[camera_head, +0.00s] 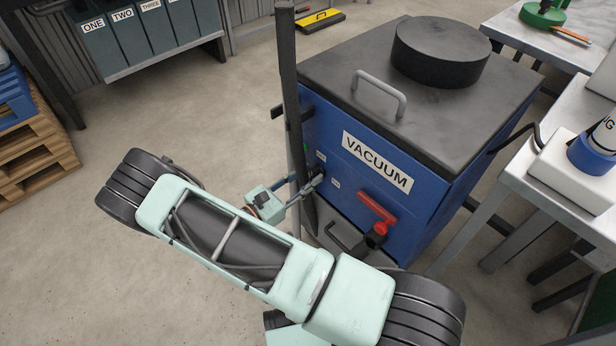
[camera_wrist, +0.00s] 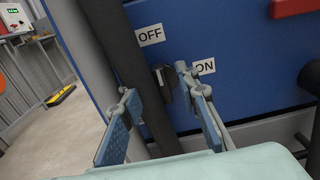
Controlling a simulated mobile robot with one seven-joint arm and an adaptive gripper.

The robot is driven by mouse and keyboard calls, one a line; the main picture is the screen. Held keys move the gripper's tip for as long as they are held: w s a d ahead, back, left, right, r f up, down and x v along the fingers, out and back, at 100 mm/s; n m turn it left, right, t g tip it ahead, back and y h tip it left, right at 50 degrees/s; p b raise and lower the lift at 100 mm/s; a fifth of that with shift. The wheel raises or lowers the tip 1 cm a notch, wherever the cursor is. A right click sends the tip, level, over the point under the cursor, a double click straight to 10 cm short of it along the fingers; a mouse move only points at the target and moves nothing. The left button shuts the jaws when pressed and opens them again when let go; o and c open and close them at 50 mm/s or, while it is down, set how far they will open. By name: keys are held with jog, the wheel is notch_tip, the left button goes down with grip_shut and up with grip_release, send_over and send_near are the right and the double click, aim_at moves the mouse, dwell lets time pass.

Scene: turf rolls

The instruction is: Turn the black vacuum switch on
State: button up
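The blue vacuum (camera_head: 375,150) has a black lid and a "VACUUM" label on its front. In the wrist view its panel carries an "OFF" label (camera_wrist: 150,35) at upper left and an "ON" label (camera_wrist: 204,67) lower right. A small black switch (camera_wrist: 163,80) sits between and below them; which way it points I cannot tell. My gripper (camera_wrist: 158,88) is open at the panel, its right finger beside the switch. Whether it touches I cannot tell. In the head view my gripper (camera_head: 308,186) is at the vacuum's left front, and the switch is hidden there.
A dark upright hose (camera_head: 290,90) runs close to my gripper; in the wrist view it passes by the left finger. A red handle (camera_head: 377,208) sticks out right of the switch area. A metal table (camera_head: 520,180) stands right.

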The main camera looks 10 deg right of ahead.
jog(key=shift+d, duration=0.15)
jog(key=shift+c, duration=0.6)
grip_shut()
